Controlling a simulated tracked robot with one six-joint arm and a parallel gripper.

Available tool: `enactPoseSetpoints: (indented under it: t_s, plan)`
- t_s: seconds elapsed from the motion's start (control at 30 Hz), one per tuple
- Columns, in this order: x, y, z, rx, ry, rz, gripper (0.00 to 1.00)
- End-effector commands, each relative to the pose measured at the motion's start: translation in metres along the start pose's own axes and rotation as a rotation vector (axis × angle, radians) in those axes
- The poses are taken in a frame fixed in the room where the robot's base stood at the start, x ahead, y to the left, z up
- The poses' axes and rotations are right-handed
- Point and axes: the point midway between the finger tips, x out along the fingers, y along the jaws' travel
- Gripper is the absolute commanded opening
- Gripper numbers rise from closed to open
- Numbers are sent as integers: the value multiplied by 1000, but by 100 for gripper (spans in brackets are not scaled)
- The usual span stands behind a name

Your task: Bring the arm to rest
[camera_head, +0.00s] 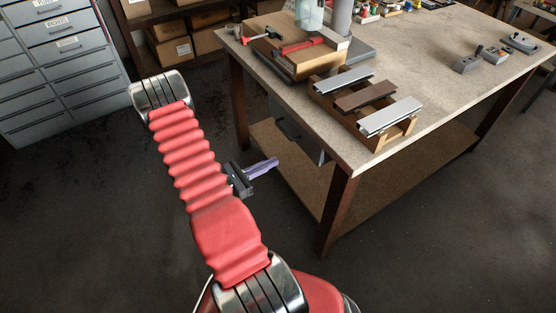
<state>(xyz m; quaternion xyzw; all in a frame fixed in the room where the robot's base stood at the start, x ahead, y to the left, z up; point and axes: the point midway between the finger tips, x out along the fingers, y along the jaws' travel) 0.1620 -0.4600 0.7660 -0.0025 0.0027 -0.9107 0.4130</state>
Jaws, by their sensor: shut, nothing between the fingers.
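My red arm reaches up from the bottom of the head view and bends at a metal joint at upper left. My gripper (274,162) shows just right of the arm's middle, with a dark body and purple fingers pointing right. Its fingers are shut and hold nothing. It hangs left of the workbench (440,75), lower than the bench top in the picture, and appears apart from it. Part of the gripper and wrist is hidden behind the arm.
Silver, brown and light profiles (390,116) lie on a wooden rack (402,135) near the bench's front corner. A bench leg (337,210) and a lower shelf (290,165) stand right of my gripper. Grey drawers (60,65) are at left. The floor between is clear.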

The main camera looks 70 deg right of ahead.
Motion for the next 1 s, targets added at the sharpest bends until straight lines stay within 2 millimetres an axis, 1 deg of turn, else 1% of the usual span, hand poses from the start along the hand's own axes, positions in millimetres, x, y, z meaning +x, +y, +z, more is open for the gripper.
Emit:
enactPoseSetpoints:
  t_s: [0.1,0.2,0.87,1.0]
  plan:
    - [-8,0,0,0,0,1,0]
    - [-10,0,0,0,0,-1,0]
    - [-9,-1,0,0,0,-3,0]
    - [-9,-3,-5,0,20,-12,0]
